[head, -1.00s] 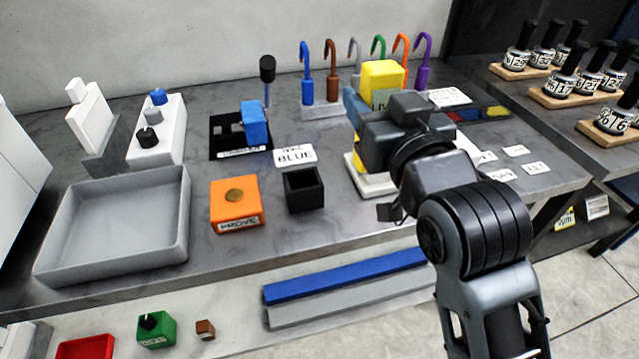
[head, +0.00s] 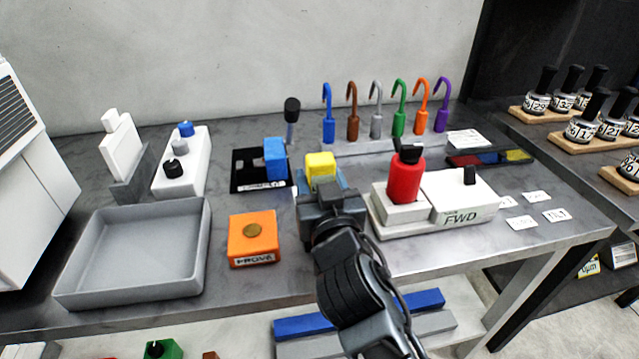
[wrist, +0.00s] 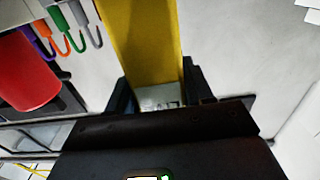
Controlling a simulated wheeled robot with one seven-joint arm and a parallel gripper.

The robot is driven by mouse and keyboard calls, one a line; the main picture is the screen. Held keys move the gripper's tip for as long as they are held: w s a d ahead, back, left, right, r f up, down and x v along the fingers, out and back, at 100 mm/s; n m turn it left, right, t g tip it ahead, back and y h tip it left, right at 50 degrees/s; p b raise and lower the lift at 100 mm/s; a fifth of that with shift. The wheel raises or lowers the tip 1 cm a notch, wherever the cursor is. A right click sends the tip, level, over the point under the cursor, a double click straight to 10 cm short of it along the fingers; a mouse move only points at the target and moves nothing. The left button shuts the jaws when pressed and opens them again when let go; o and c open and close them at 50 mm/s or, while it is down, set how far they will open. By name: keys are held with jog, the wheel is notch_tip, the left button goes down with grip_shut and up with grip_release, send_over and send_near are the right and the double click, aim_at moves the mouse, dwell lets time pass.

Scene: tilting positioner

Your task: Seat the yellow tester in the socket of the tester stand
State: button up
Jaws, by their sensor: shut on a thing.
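The yellow tester (head: 321,166) is between the jaws of my gripper (head: 322,190), which is shut on it. In the head view its yellow top stands up beyond the gripper, above the middle of the bench. The wrist view shows its long yellow body (wrist: 147,45) and a pale lettered label between the two dark fingers (wrist: 158,95). Its lower end is hidden in the head view. I cannot pick out the tester stand's socket now; my gripper and arm cover the bench where a small black open box stood.
An orange PROVE block (head: 252,238) and grey tray (head: 130,290) lie left. A blue block (head: 275,158) stands behind-left. A red cylinder (head: 405,180) stands on the white FWD unit (head: 465,198) close right. Coloured hooks (head: 376,122) line the back.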

jog(key=shift+f, duration=0.45)
jog(key=shift+f, duration=0.1)
jog(key=shift+f+b, duration=0.15)
jog(key=shift+b, duration=0.15)
jog(key=o, duration=1.3)
jog(key=shift+r+p, duration=0.25)
jog(key=shift+p, duration=0.05)
jog(key=v, duration=1.2)
jog(key=shift+b, duration=0.4)
